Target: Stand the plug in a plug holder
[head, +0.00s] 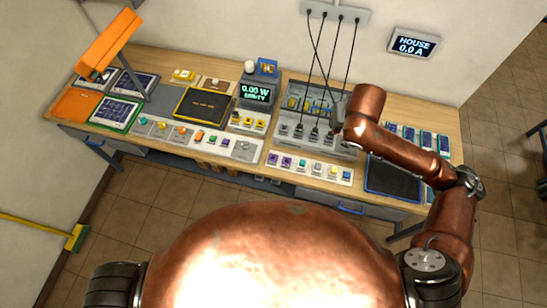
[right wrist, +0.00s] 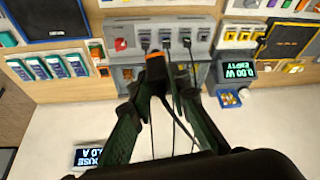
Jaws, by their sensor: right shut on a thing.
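My right gripper (right wrist: 155,88) is shut on a dark plug (right wrist: 157,80) with an orange end, seen in the right wrist view. A black cord runs from the plug. The plug is held in front of the grey unit (right wrist: 202,28), where several dark plugs or sockets sit in a row beside a red knob. In the head view the same grey unit (head: 283,143) lies left of my right gripper (head: 338,113). The held plug is largely hidden there by my arm. I cannot tell which holder spot is empty. My left gripper is not in view.
Cords hang from a wall strip (head: 336,13) down to the unit. A row of coloured connectors (head: 310,168) lies in front. A dark mat (head: 393,178) is to the right, a display (head: 256,93) to the left. The wooden bench (head: 370,97) is crowded.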

